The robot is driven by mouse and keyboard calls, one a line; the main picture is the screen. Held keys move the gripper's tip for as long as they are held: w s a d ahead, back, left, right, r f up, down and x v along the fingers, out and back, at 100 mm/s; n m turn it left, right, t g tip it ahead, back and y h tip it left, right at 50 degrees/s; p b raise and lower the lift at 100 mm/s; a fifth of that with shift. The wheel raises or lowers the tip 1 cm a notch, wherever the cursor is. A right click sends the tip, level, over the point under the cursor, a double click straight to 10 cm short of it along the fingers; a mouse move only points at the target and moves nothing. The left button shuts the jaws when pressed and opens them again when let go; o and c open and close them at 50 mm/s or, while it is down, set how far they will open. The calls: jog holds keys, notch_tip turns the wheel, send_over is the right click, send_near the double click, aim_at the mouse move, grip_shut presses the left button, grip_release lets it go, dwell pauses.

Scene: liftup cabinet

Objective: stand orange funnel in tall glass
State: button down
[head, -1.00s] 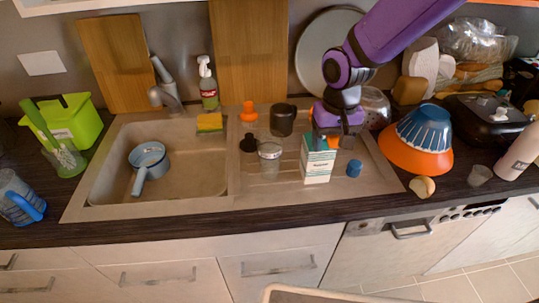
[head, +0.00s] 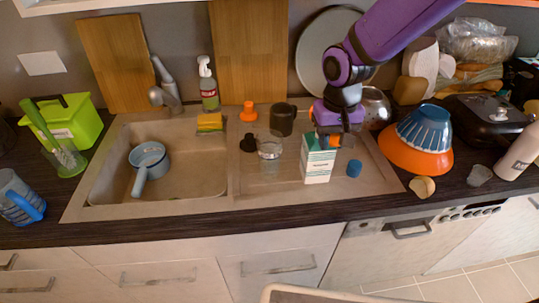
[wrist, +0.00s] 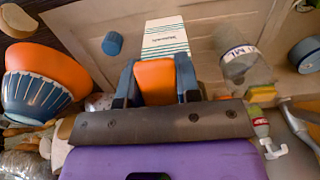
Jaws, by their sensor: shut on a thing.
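An orange funnel-like piece (head: 249,111), narrow at the top and wider at the base, stands on the sink's drainboard behind a small black piece. The clear glass (head: 269,146) stands upright on the drainboard, in front of a black mug; it also shows in the wrist view (wrist: 238,58). My gripper (head: 331,141) is over the drainboard, right behind the white-and-teal carton. In the wrist view, its blue-grey fingers (wrist: 155,80) are shut on an orange piece (wrist: 155,77). Its full shape is hidden, so I cannot tell whether it is a funnel.
The carton (head: 318,160) stands close in front of my gripper, with a small blue cup (head: 354,168) to its right. A black mug (head: 282,119) stands behind the glass. Orange and blue bowls (head: 420,150) are at the right. The sink basin at the left holds a blue saucepan (head: 149,160).

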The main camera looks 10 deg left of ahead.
jog(key=shift+r, duration=2.2)
